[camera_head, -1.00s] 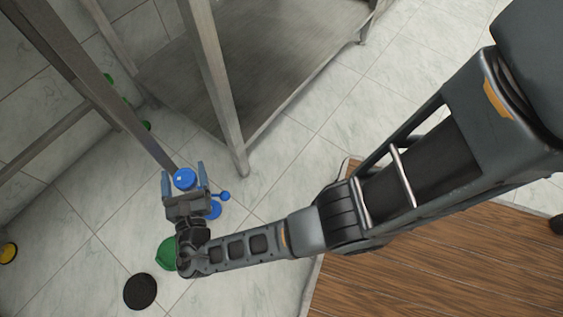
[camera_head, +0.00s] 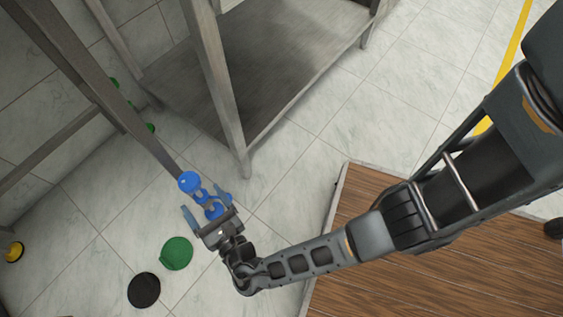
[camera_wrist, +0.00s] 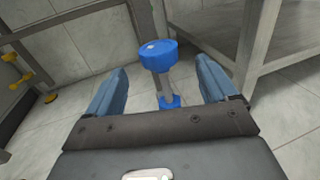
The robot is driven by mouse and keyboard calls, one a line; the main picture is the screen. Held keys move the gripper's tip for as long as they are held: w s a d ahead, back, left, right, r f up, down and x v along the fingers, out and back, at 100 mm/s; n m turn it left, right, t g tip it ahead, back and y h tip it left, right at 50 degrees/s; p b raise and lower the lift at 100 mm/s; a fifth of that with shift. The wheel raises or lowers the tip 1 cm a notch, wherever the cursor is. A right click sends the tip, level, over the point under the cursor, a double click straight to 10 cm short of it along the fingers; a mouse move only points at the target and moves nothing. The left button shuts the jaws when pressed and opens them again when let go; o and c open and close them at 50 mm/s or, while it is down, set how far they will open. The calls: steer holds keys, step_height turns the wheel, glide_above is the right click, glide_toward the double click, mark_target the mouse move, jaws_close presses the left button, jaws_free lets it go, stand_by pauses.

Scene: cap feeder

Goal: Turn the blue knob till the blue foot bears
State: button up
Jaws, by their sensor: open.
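Whether the foot touches the floor cannot be told. My gripper (camera_head: 199,198) is open and empty. Its two blue fingers point toward the post, one on either side in the picture, apart from the knob.
A metal frame leg (camera_head: 152,140) rises close to the knob. A grey table leg (camera_head: 229,110) and low shelf (camera_head: 265,65) are at the right. Green (camera_head: 177,253), black (camera_head: 144,290) and yellow (camera_head: 14,252) round pieces lie on the tiled floor. A wooden platform (camera_head: 400,255) is at lower right.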

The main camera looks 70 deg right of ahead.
steer(key=s+d+f+m+g+y+p, duration=0.1)
steer(key=s+d+m+g+y+p, duration=0.2)
steer(key=s, duration=0.4)
steer(key=s+d+m+g+y+p, duration=0.1)
steer(key=s+d+m+g+p, duration=0.15)
steer(key=s+m, duration=0.35)
steer(key=s+a+r+m+y+p, duration=0.2)
steer(key=s+r+m+y+p, duration=0.1)
steer(key=s+r+m, duration=0.4)
steer(key=shift+s+r+y, duration=0.7)
steer(key=shift+s+r, duration=1.05)
steer(key=shift+r, duration=0.05)
steer(key=shift+a, duration=0.1)
